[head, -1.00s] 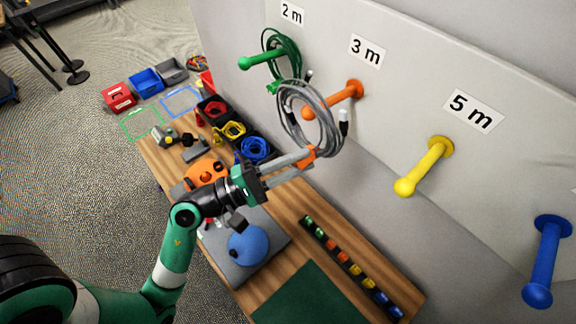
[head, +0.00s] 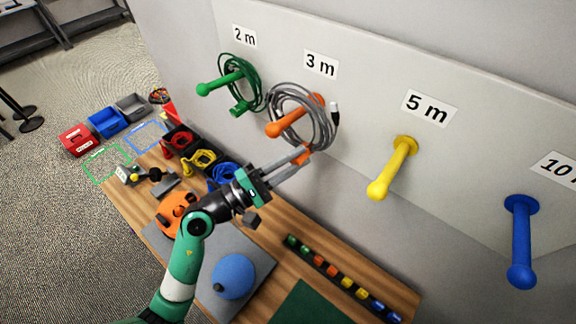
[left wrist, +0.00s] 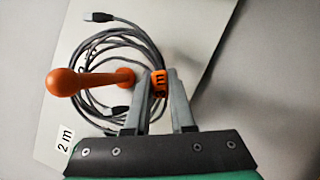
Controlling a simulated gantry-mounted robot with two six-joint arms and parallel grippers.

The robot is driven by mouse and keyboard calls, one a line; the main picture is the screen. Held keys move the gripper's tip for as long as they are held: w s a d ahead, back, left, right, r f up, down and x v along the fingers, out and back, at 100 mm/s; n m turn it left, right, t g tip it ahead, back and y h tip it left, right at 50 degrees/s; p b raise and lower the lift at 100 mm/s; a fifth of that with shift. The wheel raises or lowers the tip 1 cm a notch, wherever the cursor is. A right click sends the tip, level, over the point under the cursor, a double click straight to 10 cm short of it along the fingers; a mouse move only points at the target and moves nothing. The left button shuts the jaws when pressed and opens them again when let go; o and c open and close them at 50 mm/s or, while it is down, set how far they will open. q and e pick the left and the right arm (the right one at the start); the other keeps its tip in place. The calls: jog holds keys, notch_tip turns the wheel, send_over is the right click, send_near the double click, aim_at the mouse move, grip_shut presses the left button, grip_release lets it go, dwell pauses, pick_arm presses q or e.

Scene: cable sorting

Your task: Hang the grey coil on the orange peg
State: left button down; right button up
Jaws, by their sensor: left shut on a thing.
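The grey coil (head: 333,128) is around the orange peg (head: 289,122) below the "3 m" label, near the board. The peg's round tip sticks out through the loop. In the left wrist view the peg (left wrist: 90,80) also passes through the coil (left wrist: 109,35), and its round end is clear in front. My left gripper (head: 303,155) is shut on the coil's orange tag at its lower side; the tag (left wrist: 158,83) sits between the fingers in the left wrist view. Whether the coil rests on the peg I cannot tell. My right gripper is not in view.
A green coil (head: 256,75) hangs on the green peg (head: 217,82) at left. The yellow peg (head: 394,165) and blue peg (head: 521,240) are bare. Below, the wooden table (head: 262,243) holds several coloured cables, trays and a blue dome (head: 233,275).

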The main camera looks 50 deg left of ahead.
pick_arm(q)
jog(key=shift+w+a+f+b, duration=0.1)
jog(key=shift+w+b, duration=0.1)
jog(key=shift+w, duration=0.35)
jog(key=shift+w+a+f+b, duration=0.1)
jog(key=shift+w+b, duration=0.1)
jog(key=shift+w, duration=0.35)
jog(key=shift+w+f+b, duration=0.15)
jog(key=shift+f+b, duration=0.4)
jog(key=shift+f, duration=0.05)
jog(key=shift+w+f+b, duration=0.15)
jog(key=shift+f+b, duration=0.35)
jog(key=shift+f, duration=0.1)
jog(key=c, duration=0.7)
grip_release()
jog(key=b+v, duration=0.1)
jog(key=v, duration=1)
jog(key=shift+s+a, duration=0.15)
jog(key=shift+s, duration=0.2)
